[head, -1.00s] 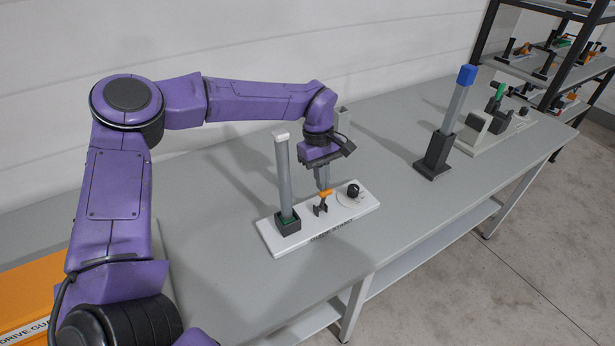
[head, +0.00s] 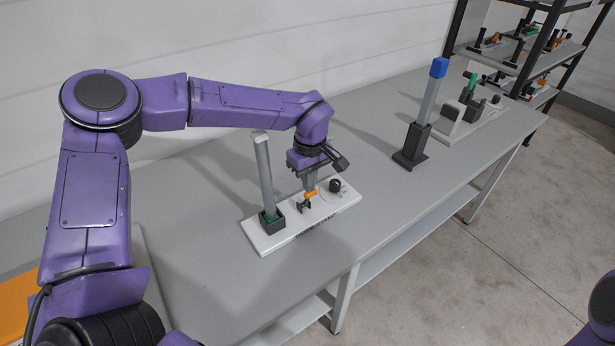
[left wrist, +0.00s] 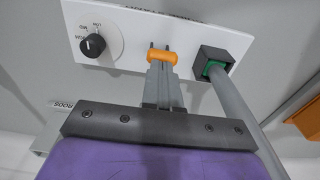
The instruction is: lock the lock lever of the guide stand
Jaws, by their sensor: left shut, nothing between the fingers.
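The guide stand (head: 262,240) is a white plate on the grey bench. A grey post (head: 265,172) rises from its black socket with a green inner part. The lock lever (head: 308,195) has an orange end and a dark bracket, between the post and a black dial. In the left wrist view the orange lever end (left wrist: 162,56) lies crosswise at the fingertips. My left gripper (head: 310,186) points down, shut and empty, right at the lever; whether it touches cannot be told. My right gripper is out of view.
The black dial knob (head: 336,185) sits close beside my left gripper. A blue-topped post (head: 428,100) in a dark stand and another fixture (head: 465,115) stand farther right. The bench between is clear. A shelf rack (head: 520,50) is at the back right.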

